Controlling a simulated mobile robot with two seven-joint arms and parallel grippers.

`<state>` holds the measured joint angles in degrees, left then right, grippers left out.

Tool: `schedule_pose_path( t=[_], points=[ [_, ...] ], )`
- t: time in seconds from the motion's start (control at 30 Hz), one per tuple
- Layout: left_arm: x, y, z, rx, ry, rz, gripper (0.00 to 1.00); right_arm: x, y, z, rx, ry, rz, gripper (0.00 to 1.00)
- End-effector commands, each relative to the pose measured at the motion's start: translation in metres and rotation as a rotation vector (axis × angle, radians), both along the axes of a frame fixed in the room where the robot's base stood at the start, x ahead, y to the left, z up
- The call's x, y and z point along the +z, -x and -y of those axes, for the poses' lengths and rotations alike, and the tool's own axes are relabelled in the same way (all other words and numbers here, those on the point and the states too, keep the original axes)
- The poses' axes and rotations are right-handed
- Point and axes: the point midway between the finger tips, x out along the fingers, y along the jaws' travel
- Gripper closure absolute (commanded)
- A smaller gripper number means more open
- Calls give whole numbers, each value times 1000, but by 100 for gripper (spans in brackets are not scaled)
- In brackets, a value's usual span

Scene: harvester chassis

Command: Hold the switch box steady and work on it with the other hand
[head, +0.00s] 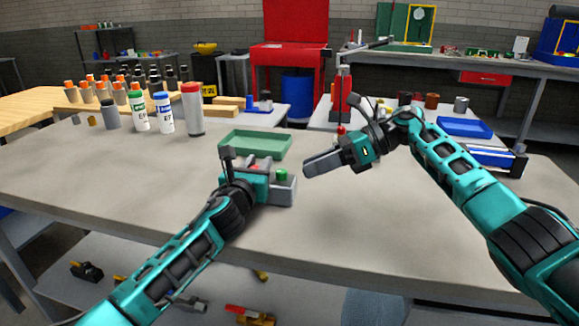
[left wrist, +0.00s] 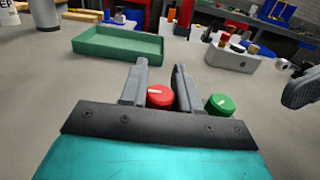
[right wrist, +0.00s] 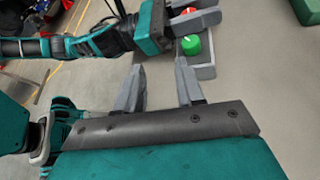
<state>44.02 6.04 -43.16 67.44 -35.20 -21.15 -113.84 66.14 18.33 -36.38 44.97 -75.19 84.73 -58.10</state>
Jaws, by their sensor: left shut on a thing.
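The switch box (head: 283,190) is a small grey box on the table in front of me, with a green knob (head: 281,174) and a red knob (left wrist: 160,97). My left gripper (head: 265,178) is shut on it, its fingers on either side of the red knob. The green knob stands just outside the fingers in the left wrist view. The gripper hides part of the box. My right gripper (head: 308,165) is a little above and right of the box, empty. In the right wrist view its fingers (right wrist: 158,75) are apart, with the green knob ahead of them.
A green tray (head: 255,143) lies just behind the box. Several bottles, including a red-capped one (head: 193,110), stand at the back left. A blue tray (head: 464,127) is on a farther table. The table's front edge is close; its left part is clear.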

Motion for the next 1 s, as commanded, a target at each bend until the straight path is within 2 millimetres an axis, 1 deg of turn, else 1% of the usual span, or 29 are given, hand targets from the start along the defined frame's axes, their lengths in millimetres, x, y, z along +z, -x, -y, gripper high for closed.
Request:
schedule_pose_path(
  t=[0.03, 0.2, 0.27, 0.4, 0.53, 0.7, 0.8, 0.87, 0.97, 1.0],
  points=[
    [0, 0, -1, 1, 0, -1, 100, 9, 2, -9, -2, 74, -30, 62],
    [0, 0, -1, 1, 0, -1, 100, 27, 6, -28, -99, 332, -142, 62],
    [0, 0, -1, 1, 0, -1, 100, 34, 7, -32, -158, 417, -167, 62],
    [0, 0, -1, 1, 0, -1, 100, 52, 7, -38, -333, 592, -202, 62],
    [0, 0, -1, 1, 0, -1, 100, 69, 5, -39, -506, 696, -203, 62],
    [0, 0, 0, 1, 0, -1, 100, 84, 3, -39, -671, 757, -192, 62],
    [0, 0, 0, 1, 0, -1, 100, 87, 3, -39, -720, 768, -188, 62],
    [0, 0, 0, 1, 0, -1, 100, 85, 2, -40, -733, 770, -189, 62],
    [0, 0, 0, 1, 0, -1, 100, 76, -2, -42, -739, 771, -191, 62],
    [0, 0, 0, 1, 0, -1, 100, 70, -4, -43, -739, 770, -191, 62]
  ],
)
